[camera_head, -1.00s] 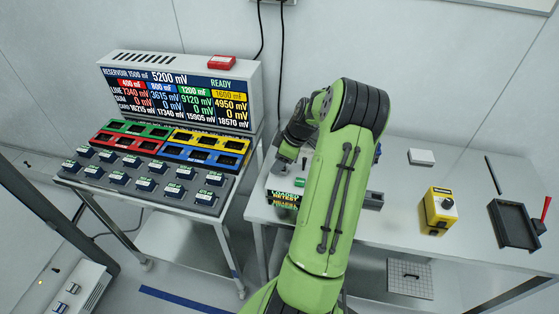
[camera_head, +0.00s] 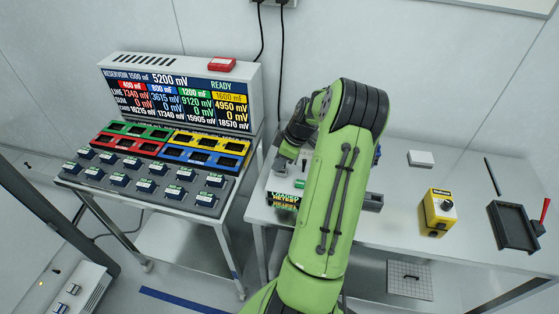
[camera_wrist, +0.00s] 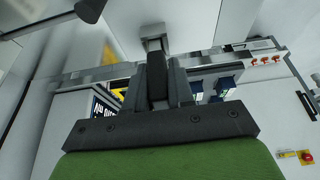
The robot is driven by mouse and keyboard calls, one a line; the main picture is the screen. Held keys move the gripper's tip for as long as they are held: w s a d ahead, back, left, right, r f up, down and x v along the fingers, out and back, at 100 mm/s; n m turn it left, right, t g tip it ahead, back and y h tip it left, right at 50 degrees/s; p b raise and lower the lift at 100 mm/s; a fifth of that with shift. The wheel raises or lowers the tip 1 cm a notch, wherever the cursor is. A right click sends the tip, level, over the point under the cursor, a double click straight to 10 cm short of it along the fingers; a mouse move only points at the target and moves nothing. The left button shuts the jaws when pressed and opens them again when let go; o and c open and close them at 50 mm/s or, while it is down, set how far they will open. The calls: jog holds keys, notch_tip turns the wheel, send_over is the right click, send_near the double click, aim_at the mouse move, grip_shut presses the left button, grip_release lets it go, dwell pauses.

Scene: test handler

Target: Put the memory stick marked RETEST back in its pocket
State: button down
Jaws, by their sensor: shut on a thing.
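My gripper (camera_wrist: 157,88) is shut on a dark, upright block, likely the memory stick (camera_wrist: 157,76), in the wrist view. No marking on it can be read. In the head view my gripper (camera_head: 281,166) is low over the left end of the right table, partly hidden by my green arm. Just in front of it stands a dark holder (camera_head: 284,198) with a LOADED label and a yellow RETEST label. A small green-topped piece (camera_head: 300,184) shows at this holder. The holder's pockets are mostly hidden.
Left is a tester bench with a lit screen (camera_head: 177,92), coloured sockets (camera_head: 206,157) and a grey tray (camera_head: 207,207) of several dark, green-labelled sticks. On the right table (camera_head: 405,195) stand a yellow button box (camera_head: 438,212), a black tray (camera_head: 514,226) and a white block (camera_head: 421,158).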

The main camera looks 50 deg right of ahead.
jog(key=shift+r, duration=0.3)
jog(key=shift+r+p, duration=0.9)
jog(key=shift+r, duration=0.2)
